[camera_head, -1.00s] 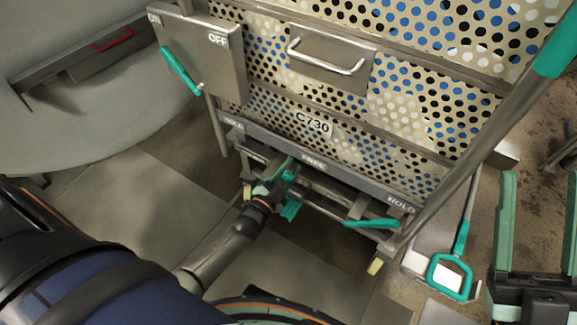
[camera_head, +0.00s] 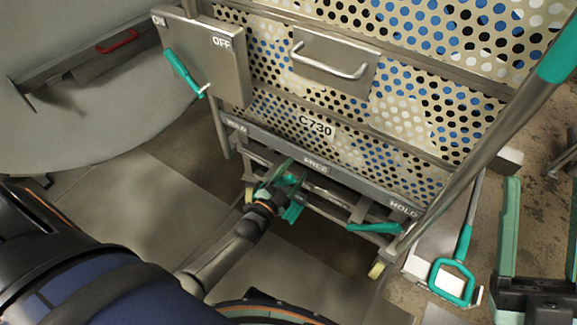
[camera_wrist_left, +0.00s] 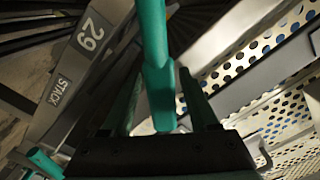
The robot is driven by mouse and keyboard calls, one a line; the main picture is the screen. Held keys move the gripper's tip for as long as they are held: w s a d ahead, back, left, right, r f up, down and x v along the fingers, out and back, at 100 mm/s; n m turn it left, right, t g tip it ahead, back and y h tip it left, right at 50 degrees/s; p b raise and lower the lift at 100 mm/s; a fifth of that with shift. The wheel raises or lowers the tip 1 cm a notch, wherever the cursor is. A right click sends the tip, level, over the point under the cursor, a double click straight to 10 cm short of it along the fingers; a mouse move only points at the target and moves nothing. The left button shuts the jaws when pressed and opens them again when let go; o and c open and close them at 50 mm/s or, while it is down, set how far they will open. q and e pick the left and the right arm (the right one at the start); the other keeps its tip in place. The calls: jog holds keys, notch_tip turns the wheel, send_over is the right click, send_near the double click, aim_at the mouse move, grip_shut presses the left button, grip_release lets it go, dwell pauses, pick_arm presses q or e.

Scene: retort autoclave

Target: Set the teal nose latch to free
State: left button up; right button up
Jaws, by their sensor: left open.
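A teal lever (camera_wrist_left: 158,80), which I take for the nose latch, runs down between the two fingers of my left gripper (camera_wrist_left: 160,105) in the left wrist view. The gripper is open around it; I cannot tell whether a finger touches it. In the head view my left gripper (camera_head: 287,190) is at the cart's lower front, just left of and below the FREE label (camera_head: 316,166). Its teal fingers and the lever blend together there, so the lever's exact setting is hard to tell. My right gripper (camera_head: 540,195) is open and empty at the right edge.
Another teal handle (camera_head: 375,227) lies below the right HOLD label (camera_head: 404,207). The perforated cart C730 (camera_head: 400,130) rises behind. A teal-handled rod (camera_head: 452,280) stands at right, and an ON/OFF box (camera_head: 215,60) with a teal lever hangs upper left.

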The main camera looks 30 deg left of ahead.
pick_arm(q)
jog(key=s, duration=0.2)
jog(key=s+p, duration=0.1)
jog(key=s, duration=0.2)
jog(key=shift+s+a+p, duration=0.25)
jog(key=shift+s+p, duration=0.1)
jog(key=p, duration=0.1)
send_near(285, 183)
jog(key=shift+w+d+r, duration=0.15)
jog(key=shift+w+d, duration=0.05)
jog(key=shift+w, duration=0.5)
pick_arm(e)
jog(key=w+f+m+g+h, duration=0.2)
jog(key=w+f+m+h, duration=0.1)
jog(key=f, duration=0.4)
jog(key=w+d+f+m+g+h, duration=0.1)
jog(key=w+f+m+h, duration=0.2)
jog(key=f+h, duration=0.2)
jog(key=shift+d+f+g, duration=0.2)
jog(key=shift+f+g, duration=0.2)
jog(key=shift+f, duration=0.6)
jog(key=shift+r, duration=0.1)
